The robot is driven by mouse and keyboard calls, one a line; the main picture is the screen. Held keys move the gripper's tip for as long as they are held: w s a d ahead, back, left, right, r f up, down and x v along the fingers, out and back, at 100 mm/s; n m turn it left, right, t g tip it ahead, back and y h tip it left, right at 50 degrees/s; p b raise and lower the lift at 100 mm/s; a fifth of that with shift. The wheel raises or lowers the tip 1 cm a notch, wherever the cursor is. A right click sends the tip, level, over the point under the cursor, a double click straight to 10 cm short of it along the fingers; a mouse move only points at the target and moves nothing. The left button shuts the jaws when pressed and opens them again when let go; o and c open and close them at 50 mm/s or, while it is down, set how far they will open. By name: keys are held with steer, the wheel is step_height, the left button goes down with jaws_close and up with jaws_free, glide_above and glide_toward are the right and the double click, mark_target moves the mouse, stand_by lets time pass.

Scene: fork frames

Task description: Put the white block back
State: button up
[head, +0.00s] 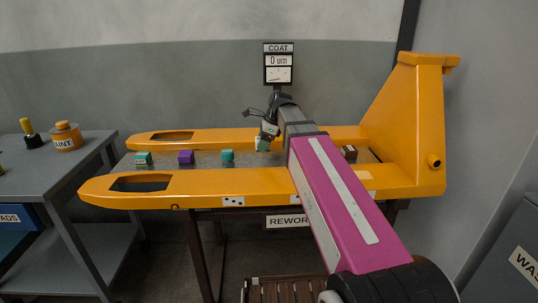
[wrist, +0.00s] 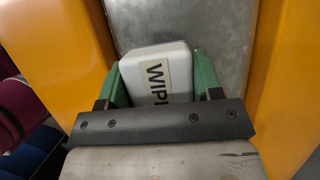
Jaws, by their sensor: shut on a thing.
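The white block (wrist: 157,72) carries a label whose visible letters read "WIP". It sits between the two green fingers of my gripper (wrist: 158,82) in the wrist view, and they are shut on it. In the head view my gripper (head: 264,141) is between the two orange fork arms, over the grey surface, right of the nearer teal block. The white block is small and mostly hidden there by my gripper. I cannot tell whether it touches the surface below.
The orange fork frame (head: 418,125) lies across the rework table. Between its arms are a teal block (head: 143,158), a purple block (head: 186,157), another teal block (head: 227,155) and a brown block (head: 349,153). A grey side table (head: 60,165) is left.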

mark_target(268, 160)
steer(key=w+d+f, duration=0.2)
steer(key=w, duration=0.1)
steer(key=shift+d+f, duration=0.25)
steer(key=shift+d, duration=0.15)
steer(key=shift+f, duration=2)
steer(key=shift+f, duration=0.25)
steer(key=o, duration=0.8)
steer(key=shift+f, duration=0.15)
steer(key=shift+o, duration=0.2)
steer(key=shift+s, duration=0.1)
steer(key=shift+s+f, duration=0.1)
steer(key=shift+s, duration=0.15)
steer(key=shift+c, duration=0.5)
steer(key=shift+o, duration=0.5)
steer(key=shift+d+r, duration=0.1)
steer(key=shift+r, duration=0.4)
steer(key=v, duration=1.2)
steer(key=shift+w, duration=0.4)
